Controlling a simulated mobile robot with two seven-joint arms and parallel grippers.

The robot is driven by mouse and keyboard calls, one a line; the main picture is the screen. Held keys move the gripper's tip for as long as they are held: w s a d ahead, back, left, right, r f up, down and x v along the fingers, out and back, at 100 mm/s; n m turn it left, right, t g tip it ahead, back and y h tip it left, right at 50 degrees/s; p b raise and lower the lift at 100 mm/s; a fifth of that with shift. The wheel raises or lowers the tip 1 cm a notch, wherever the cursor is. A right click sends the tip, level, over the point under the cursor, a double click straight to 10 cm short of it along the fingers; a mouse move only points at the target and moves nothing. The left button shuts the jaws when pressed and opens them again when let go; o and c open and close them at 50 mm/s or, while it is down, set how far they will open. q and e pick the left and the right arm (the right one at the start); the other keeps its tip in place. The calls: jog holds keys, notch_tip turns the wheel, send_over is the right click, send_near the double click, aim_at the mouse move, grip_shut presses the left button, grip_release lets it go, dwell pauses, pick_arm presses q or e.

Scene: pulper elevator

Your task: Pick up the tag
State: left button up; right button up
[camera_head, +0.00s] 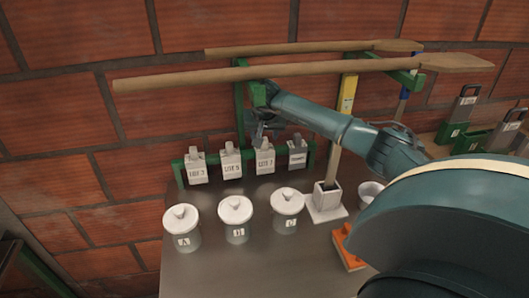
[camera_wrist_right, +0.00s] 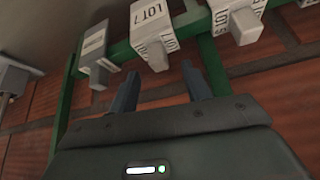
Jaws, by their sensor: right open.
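White tags with grey clips on top hang in a row from a green rack (camera_head: 177,168) against the brick wall. From the left they are a LOT 3 tag (camera_head: 196,170), a second LOT tag (camera_head: 231,163) whose number is unclear, a LOT 7 tag (camera_head: 265,162) and a rightmost tag (camera_head: 297,156). My right gripper (camera_head: 262,132) is open and empty, just above the LOT 7 tag. In the right wrist view its fingers (camera_wrist_right: 160,88) point toward the row, apart from the LOT 7 tag (camera_wrist_right: 149,20) and a barcoded tag (camera_wrist_right: 95,48). My left gripper is out of view.
Three lidded canisters (camera_head: 235,218) stand on the grey table (camera_head: 250,270) before the rack. A white holder (camera_head: 326,203), a cup (camera_head: 370,193) and an orange block (camera_head: 346,250) are to the right. Long wooden paddles (camera_head: 270,71) lie above the rack.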

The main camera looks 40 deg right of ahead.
aim_at(264, 155)
jog(key=x, duration=0.2)
jog(key=shift+f, duration=0.3)
grip_shut()
dwell(0.3)
